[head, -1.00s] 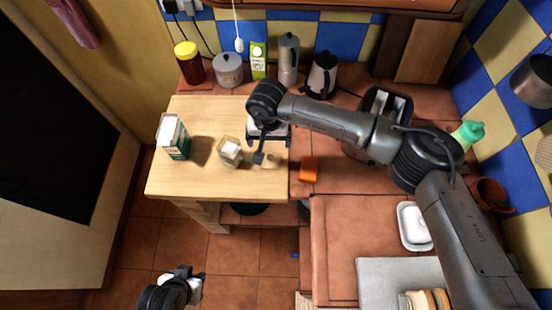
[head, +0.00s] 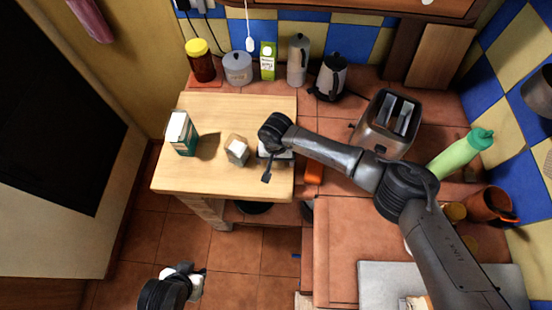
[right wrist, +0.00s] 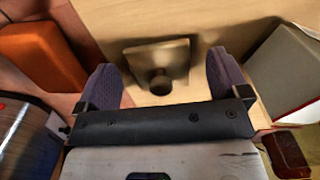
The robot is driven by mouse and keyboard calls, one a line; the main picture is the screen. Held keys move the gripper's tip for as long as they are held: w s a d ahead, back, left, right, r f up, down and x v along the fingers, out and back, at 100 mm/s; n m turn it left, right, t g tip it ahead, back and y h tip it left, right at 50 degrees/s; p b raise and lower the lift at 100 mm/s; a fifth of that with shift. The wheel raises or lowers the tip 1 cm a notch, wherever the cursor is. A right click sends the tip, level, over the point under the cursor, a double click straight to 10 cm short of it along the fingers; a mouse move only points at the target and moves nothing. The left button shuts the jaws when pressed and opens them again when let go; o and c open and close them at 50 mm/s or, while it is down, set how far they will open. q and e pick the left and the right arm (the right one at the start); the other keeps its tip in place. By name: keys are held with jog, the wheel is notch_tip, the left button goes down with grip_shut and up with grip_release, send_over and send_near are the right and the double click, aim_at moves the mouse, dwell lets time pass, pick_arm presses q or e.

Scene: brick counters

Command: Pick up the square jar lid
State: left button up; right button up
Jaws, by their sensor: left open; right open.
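The square jar lid (right wrist: 178,60), a flat square plate with a round knob, lies on the wooden tabletop in the right wrist view. My right gripper (right wrist: 163,80) is open, with its two dark fingers on either side of the lid and the knob between them, not closed on it. In the head view my right gripper (head: 267,176) is over the table's right part, and the arm hides most or all of the lid. A small square jar (head: 237,151) with white contents stands just left of it. My left gripper (head: 190,284) is open and empty, low over the floor.
A green-and-white carton (head: 182,134) stands at the wooden table's (head: 210,180) left. An orange block (head: 314,173) lies right of my right gripper. The table's front left is clear.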

jog(key=shift+f, duration=0.35)
jog(key=shift+c, duration=0.4)
jog(key=c, duration=0.9)
